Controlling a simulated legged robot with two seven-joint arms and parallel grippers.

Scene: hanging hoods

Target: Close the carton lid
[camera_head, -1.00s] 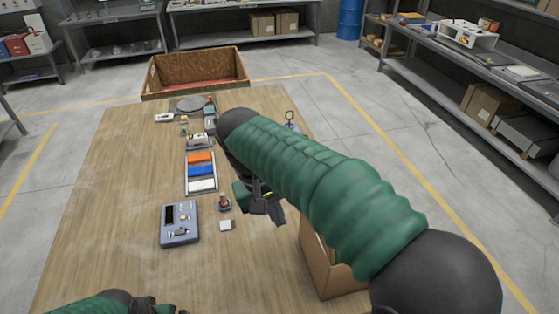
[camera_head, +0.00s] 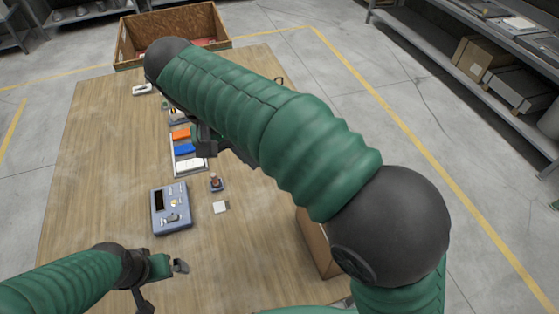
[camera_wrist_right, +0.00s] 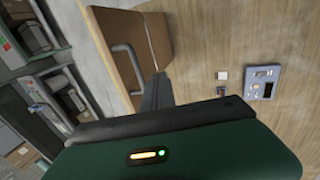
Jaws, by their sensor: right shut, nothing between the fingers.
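The brown carton (camera_head: 316,243) stands at the right edge of the table, mostly hidden behind my right arm in the head view. Its brown sides also show in the right wrist view (camera_wrist_right: 109,36), with a grey handle-shaped bar against them. I cannot tell how its lid stands. My right gripper (camera_head: 205,147) is over the table left of the carton, partly covered by its own arm. Its fingers (camera_wrist_right: 157,92) are shut and empty in the wrist view, and I cannot tell whether they touch the carton. My left gripper (camera_head: 164,284) is open and empty over the table's near left.
A blue-grey device (camera_head: 172,208), a small white block (camera_head: 220,207) and a tray of coloured blocks (camera_head: 187,165) are on the wooden table (camera_head: 100,150). A wooden crate (camera_head: 125,55) stands at the far end. Shelves (camera_head: 500,110) line the right.

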